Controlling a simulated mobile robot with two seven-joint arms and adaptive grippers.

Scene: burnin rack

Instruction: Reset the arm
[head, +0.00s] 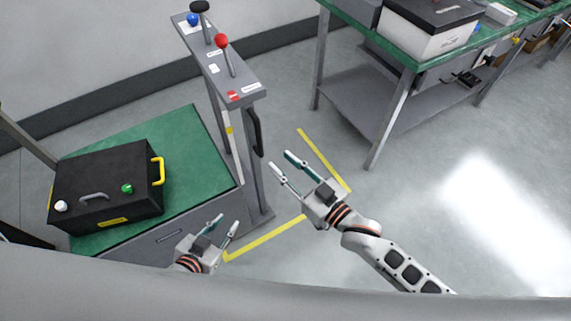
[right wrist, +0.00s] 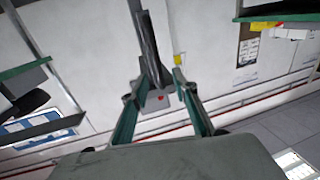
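My left gripper (head: 228,221) is open and empty in the head view, low beside the front right corner of the green-topped bench. My right gripper (head: 280,160) is open and empty over the floor, to the right of the grey lever post and apart from it. Its open fingers (right wrist: 160,74) also show in the right wrist view, with nothing between them in contact. My right arm stretches from the lower right. Most of my left arm is hidden below the pale edge at the bottom.
The grey post (head: 222,72) carries red (head: 221,41), blue (head: 193,19) and black (head: 200,7) knobs and a dark side handle (head: 256,133). A black case (head: 104,190) sits on the green bench (head: 200,135). Another table (head: 405,58) stands upper right. The right floor is clear.

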